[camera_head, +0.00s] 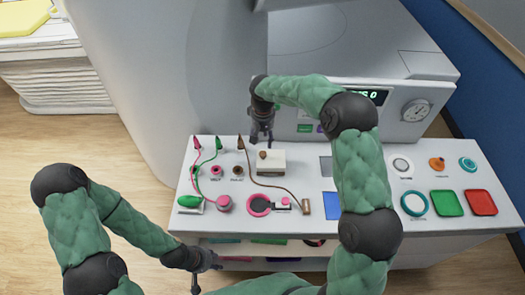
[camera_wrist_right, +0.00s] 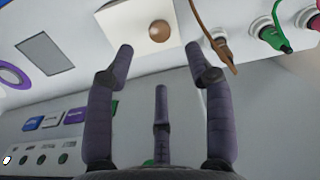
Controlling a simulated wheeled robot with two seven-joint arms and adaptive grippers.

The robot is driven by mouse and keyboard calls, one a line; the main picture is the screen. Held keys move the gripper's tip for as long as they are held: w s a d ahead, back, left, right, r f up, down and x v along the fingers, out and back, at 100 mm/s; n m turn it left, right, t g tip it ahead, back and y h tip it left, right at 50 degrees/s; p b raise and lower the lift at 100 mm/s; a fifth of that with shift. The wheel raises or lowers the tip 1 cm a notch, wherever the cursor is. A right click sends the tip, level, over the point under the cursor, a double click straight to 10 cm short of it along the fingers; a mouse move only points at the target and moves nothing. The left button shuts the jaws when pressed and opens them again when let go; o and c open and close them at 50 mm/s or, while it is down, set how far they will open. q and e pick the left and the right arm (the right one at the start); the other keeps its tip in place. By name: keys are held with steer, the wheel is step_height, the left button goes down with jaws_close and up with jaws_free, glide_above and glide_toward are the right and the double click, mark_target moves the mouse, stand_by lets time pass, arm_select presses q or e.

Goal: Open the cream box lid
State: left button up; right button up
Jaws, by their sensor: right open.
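The cream box (camera_head: 276,166) sits on the white console top, with a round brown knob (camera_head: 263,154) on its lid. The lid looks closed. In the right wrist view the cream box (camera_wrist_right: 128,32) and its knob (camera_wrist_right: 160,31) show at the top, beyond the fingertips. My right gripper (camera_head: 262,137) points down just behind the box in the head view. Its fingers (camera_wrist_right: 160,62) are spread, empty and apart from the knob. My left gripper (camera_head: 203,272) hangs at the console's front edge, away from the box; its fingers are too small to judge.
A brown cable (camera_head: 262,184) runs close along the box's left side. Pink and green cables (camera_head: 197,165) lie further left. A pink ring with a black handle (camera_head: 260,205) lies in front. A grey pad (camera_head: 326,166) is to the right. The large white machine (camera_head: 190,60) rises behind.

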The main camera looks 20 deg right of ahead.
mark_target(263, 153)
step_height(263, 153, down, 8)
steer(key=shift+r+b, duration=0.1)
steer(key=shift+b, duration=0.2)
jaws_close()
